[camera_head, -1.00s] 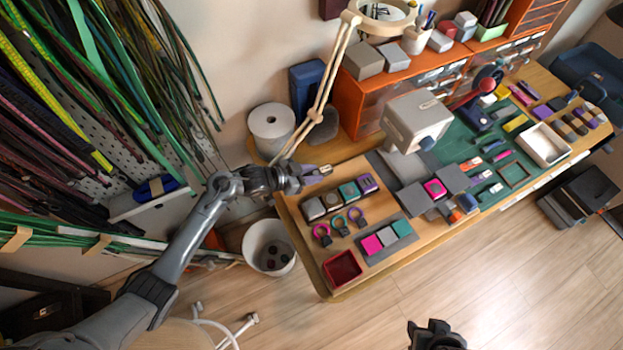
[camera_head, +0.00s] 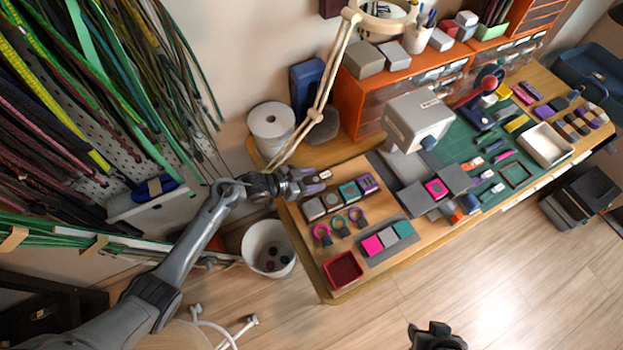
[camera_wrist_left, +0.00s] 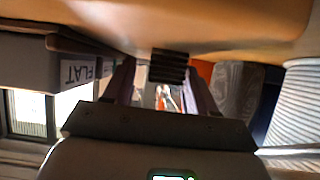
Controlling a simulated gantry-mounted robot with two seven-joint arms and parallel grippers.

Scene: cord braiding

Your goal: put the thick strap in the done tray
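My left gripper (camera_head: 312,180) is low at the left back of the bench, beside a small dark and tan piece (camera_head: 325,174). In the left wrist view its two fingers (camera_wrist_left: 165,92) stand apart. A dark ribbed piece (camera_wrist_left: 168,66) shows between or just beyond them, against the bench top; I cannot tell whether it is the thick strap. No grip on it is visible. A red tray (camera_head: 342,269) is at the bench's front left corner and a white tray (camera_head: 546,146) at the right; I cannot tell which is the done tray. My right gripper (camera_head: 437,336) is at the bottom edge, its fingers unclear.
Small blocks (camera_head: 331,201), rings and a grey pad of coloured squares (camera_head: 388,239) lie close to the left gripper. A lamp arm (camera_head: 322,100) and a grey machine (camera_head: 417,121) stand behind. A white bin (camera_head: 269,248) is below the bench's left edge.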

